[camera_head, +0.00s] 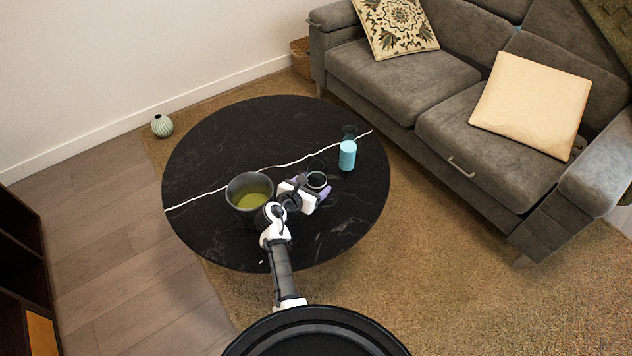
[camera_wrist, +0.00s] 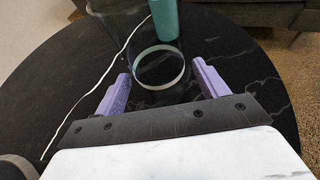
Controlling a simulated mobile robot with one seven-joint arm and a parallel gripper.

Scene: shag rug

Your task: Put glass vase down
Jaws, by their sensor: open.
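The clear glass vase (camera_head: 317,179) is on the black round table (camera_head: 300,115), right of the pot. In the wrist view the vase (camera_wrist: 159,67) shows as a see-through shape with a bright ring, and appears to stand on the tabletop. My gripper (camera_head: 309,191) is low at the table. Its two purple fingers are spread apart in the wrist view (camera_wrist: 160,84), one on each side of the vase's ring, with gaps showing. The vase's outline is faint, and my gripper partly hides it in the head view.
A grey pot with yellow-green contents (camera_head: 250,197) stands left of my gripper. A light-blue bottle (camera_head: 347,156) stands behind and right of the vase. The table's far left is clear.

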